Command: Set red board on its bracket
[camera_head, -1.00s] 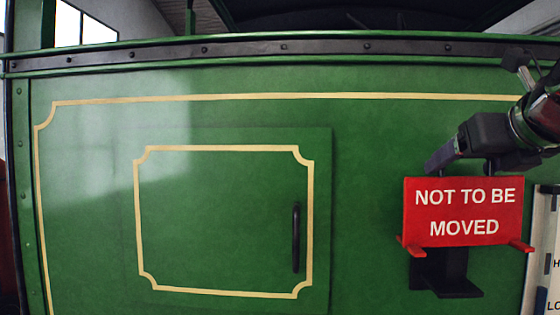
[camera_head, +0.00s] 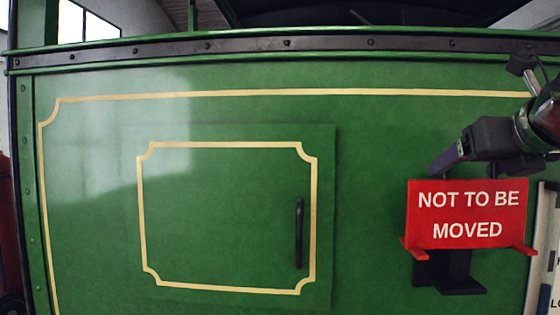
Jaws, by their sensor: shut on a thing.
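The red board (camera_head: 467,214) reads "NOT TO BE MOVED" in white and stands upright at the right of the head view. It has small red feet at its lower corners. The black bracket (camera_head: 452,279) shows directly below and behind it on the green panel. Whether the board rests on the bracket or hangs just over it, I cannot tell. My gripper (camera_head: 443,161) is at the board's top edge, shut on the board. The exact grip is partly hidden by the dark fingers.
A green side panel (camera_head: 90,200) with cream lining fills the view. A small door (camera_head: 225,220) with a black vertical handle (camera_head: 299,234) is left of the board. A pale lettered sign (camera_head: 541,250) stands close at the right edge. A dark riveted rail (camera_head: 200,51) runs above.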

